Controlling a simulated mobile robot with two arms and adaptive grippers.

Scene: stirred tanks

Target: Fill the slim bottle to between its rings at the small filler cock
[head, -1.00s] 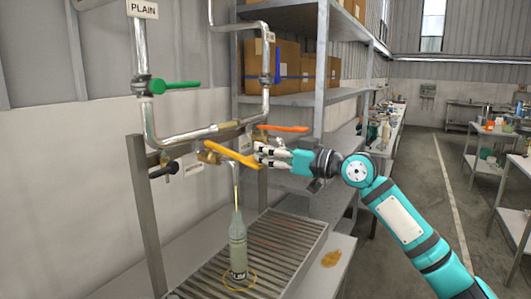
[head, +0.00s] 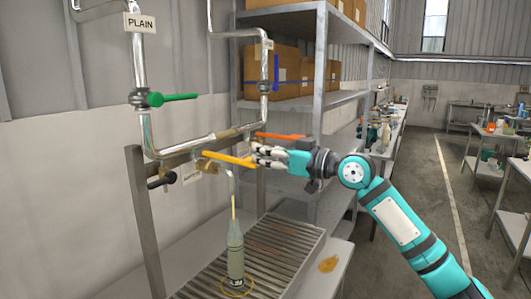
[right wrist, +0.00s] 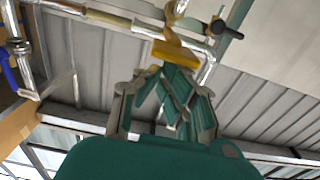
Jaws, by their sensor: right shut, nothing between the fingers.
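The slim bottle (head: 236,258) stands upright on the slatted drain rack, under the spout of the small filler cock (head: 229,180). The cock's yellow lever (head: 228,159) points left. My right gripper (head: 257,155) is shut and empty, at the lever's right end; contact is unclear. In the right wrist view the shut fingers are just below the yellow lever (right wrist: 176,50). My left gripper is not in view.
A green-handled valve (head: 174,98) sits on the pipe marked PLAIN, and an orange lever (head: 285,136) is behind my gripper. A yellow-brown patch (head: 328,263) lies right of the drain rack (head: 285,245). Shelving with boxes stands behind.

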